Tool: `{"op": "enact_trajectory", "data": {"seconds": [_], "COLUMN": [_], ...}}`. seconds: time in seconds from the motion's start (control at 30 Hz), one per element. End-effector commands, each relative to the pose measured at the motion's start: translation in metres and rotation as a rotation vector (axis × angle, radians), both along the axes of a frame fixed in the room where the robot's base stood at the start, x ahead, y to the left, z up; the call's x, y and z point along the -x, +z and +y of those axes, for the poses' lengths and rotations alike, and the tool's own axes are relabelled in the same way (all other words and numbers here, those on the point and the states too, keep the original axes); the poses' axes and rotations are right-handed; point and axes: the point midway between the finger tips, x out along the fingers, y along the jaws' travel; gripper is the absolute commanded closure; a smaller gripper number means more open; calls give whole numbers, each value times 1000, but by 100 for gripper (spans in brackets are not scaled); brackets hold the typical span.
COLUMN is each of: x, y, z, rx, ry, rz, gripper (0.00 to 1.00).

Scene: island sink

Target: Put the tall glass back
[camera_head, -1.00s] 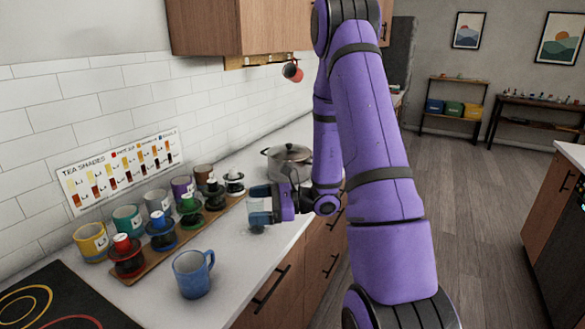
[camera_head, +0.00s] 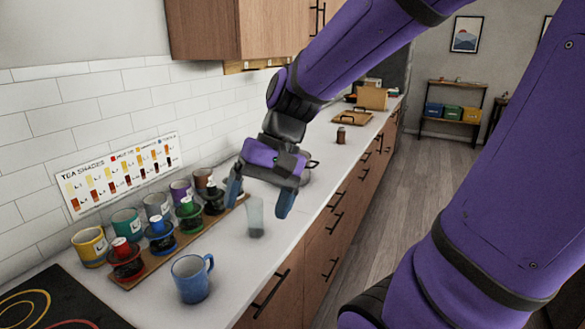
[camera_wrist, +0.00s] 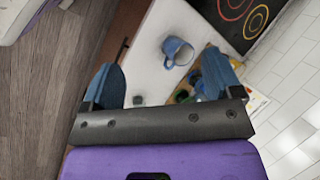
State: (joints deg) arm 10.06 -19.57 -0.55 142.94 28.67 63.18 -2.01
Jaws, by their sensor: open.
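The tall glass (camera_head: 255,218) is clear and stands upright on the white counter, right of the row of tea samples. My gripper (camera_head: 260,199) is open, with its two blue fingers pointing down. In the head view the fingers show to the left and right of the glass's upper part. I cannot tell whether they are around it or nearer the camera. In the wrist view my gripper (camera_wrist: 165,82) is also spread wide, with nothing clearly held.
A blue mug (camera_head: 191,278) stands at the counter's front. Several mugs and a wooden tray (camera_head: 160,262) of lidded glass samples line the wall side, below the tea chart (camera_head: 121,174). A small brown jar (camera_head: 341,135) and a wooden board (camera_head: 352,117) stand farther back.

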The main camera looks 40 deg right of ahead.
Motion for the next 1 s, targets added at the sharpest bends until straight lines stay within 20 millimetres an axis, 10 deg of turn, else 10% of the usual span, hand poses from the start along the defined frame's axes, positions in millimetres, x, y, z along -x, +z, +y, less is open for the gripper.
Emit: {"op": "enact_trajectory", "data": {"seconds": [0.5,1.0], "x": [50,52], "y": [61,65], "z": [-26,-28], "rx": [499,531], "ry": [274,287], "rz": [-481,-512], "gripper": [15,15]}}
